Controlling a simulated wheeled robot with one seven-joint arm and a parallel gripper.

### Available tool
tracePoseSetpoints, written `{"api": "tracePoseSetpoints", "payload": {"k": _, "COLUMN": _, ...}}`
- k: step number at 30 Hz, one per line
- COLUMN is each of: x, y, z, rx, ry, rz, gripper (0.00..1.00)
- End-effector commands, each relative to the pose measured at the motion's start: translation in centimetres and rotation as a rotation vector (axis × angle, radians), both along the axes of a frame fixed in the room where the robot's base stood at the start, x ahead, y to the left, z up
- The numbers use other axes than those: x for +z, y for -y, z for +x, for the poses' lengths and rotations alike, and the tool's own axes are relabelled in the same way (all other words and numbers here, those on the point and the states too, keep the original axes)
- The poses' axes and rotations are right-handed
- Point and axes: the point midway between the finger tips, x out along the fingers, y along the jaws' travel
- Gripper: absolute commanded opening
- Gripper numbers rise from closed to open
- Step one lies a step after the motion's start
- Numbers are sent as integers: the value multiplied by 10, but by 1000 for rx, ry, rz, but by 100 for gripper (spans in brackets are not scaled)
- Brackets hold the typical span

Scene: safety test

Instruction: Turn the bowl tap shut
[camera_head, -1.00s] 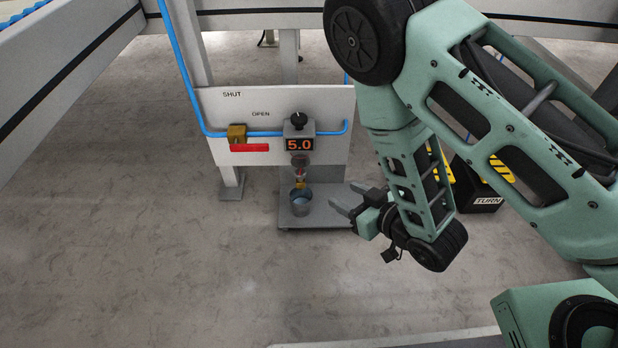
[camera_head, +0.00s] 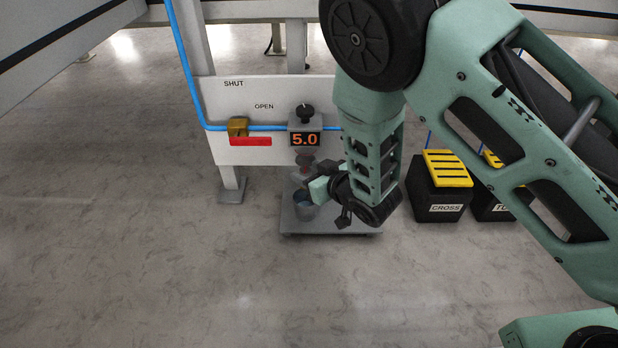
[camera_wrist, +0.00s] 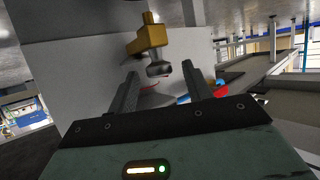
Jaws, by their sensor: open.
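In the head view a brass valve (camera_head: 237,127) with a horizontal red lever (camera_head: 250,142) sits on the blue pipe, beside the SHUT and OPEN labels. A grey box (camera_head: 305,140) with a black knob reads 5.0. Below it stands a small bowl (camera_head: 305,208); the fitting just above it is largely hidden by my gripper (camera_head: 306,178). In the wrist view my gripper (camera_wrist: 160,70) is open, its two fingers apart. A brass fitting (camera_wrist: 148,38) with a rounded grey end (camera_wrist: 158,69) shows ahead between them; I cannot tell whether they touch it.
The white panel (camera_head: 260,94) stands behind the bowl, on a grey post. The bowl rests on a low grey plate (camera_head: 340,223). Black boxes with yellow-slatted tops, one labelled CROSS (camera_head: 446,190), stand to the right. The floor at left and front is clear.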

Motion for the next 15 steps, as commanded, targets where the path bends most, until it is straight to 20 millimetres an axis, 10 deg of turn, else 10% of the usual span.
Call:
{"api": "tracePoseSetpoints", "payload": {"k": 11, "x": -1, "y": -3, "z": 4, "rx": 0, "ry": 0, "rz": 0, "gripper": 50}}
{"api": "tracePoseSetpoints", "payload": {"k": 15, "x": -1, "y": -3, "z": 4, "rx": 0, "ry": 1, "rz": 1, "gripper": 11}}
